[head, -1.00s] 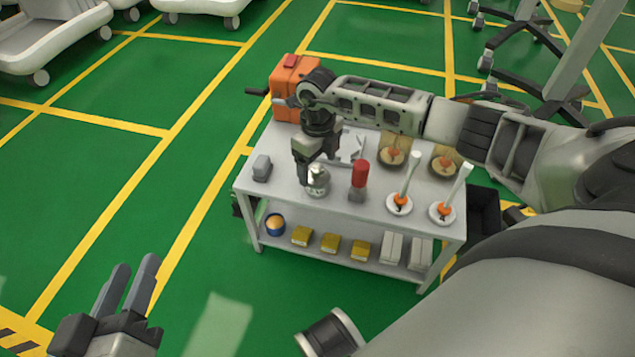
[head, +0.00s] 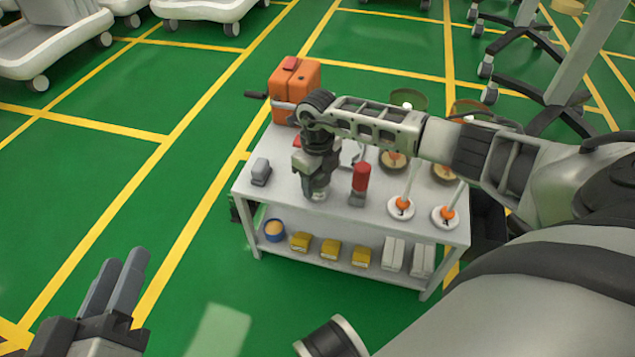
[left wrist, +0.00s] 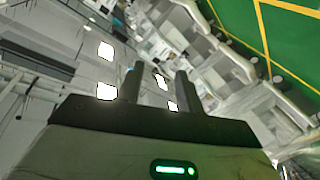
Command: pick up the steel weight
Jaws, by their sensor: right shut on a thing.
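The steel weight (head: 319,192) is a shiny metal piece near the front edge of the white cart's top shelf (head: 290,207). Only its lower part shows below my right gripper (head: 318,183). My right gripper points down from above and is shut on it. I cannot tell whether the weight still touches the shelf. My left gripper (head: 116,282) is away from the cart, at the lower left of the head view. Its two fingers stand apart and empty in the left wrist view (left wrist: 158,88).
A grey block (head: 261,171) and a red-topped piece (head: 360,182) flank the weight. An orange case (head: 295,88) stands behind. White-based stands (head: 401,207) and brown bowls (head: 393,160) are to the right. The lower shelf holds a blue tub (head: 274,229) and several boxes.

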